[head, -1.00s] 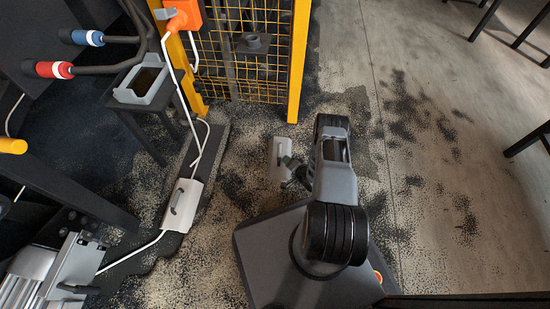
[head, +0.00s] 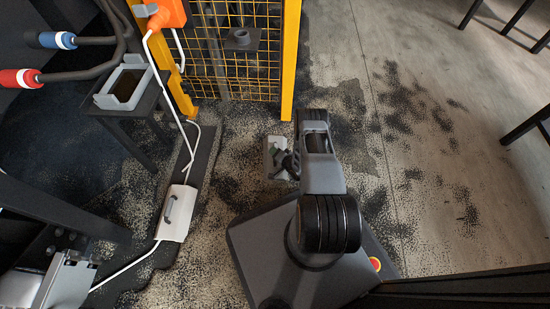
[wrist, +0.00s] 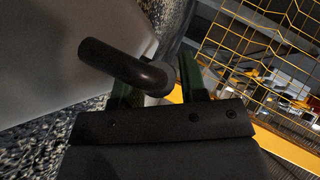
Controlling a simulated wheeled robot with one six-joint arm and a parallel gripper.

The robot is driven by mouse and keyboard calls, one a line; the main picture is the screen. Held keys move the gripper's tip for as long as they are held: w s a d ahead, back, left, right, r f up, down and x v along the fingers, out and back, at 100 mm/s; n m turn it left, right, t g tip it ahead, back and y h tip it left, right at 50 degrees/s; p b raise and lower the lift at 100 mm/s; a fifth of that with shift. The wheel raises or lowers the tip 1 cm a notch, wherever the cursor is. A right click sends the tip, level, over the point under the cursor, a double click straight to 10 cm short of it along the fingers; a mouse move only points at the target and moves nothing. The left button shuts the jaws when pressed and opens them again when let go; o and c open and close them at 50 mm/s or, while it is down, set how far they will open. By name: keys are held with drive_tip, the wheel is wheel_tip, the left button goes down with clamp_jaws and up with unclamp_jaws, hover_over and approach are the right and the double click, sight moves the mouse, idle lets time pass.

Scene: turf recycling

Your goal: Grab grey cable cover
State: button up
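A pale grey cable cover (head: 269,158) with a dark handle lies on the floor in front of the yellow fence post in the head view. My gripper (head: 288,162) is at its right side and partly hides it. In the wrist view the cover (wrist: 45,60) fills the left side. Its dark curved handle (wrist: 122,66) reaches across to my gripper (wrist: 157,85). The two green fingers stand apart, with the handle's end between or just in front of them. I cannot tell whether they touch it.
A second pale cover (head: 177,215) with a handle sits over the white cable at left. The yellow mesh fence (head: 235,60) stands close beyond my gripper. A grey tray (head: 124,88) is on a dark stand. Open floor (head: 430,170) lies to the right.

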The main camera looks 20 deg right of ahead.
drive_tip(key=shift+a, duration=0.25)
drive_tip(key=shift+c, duration=1.4)
clamp_jaws()
drive_tip(key=shift+d, duration=0.1)
drive_tip(key=shift+w+r, duration=0.15)
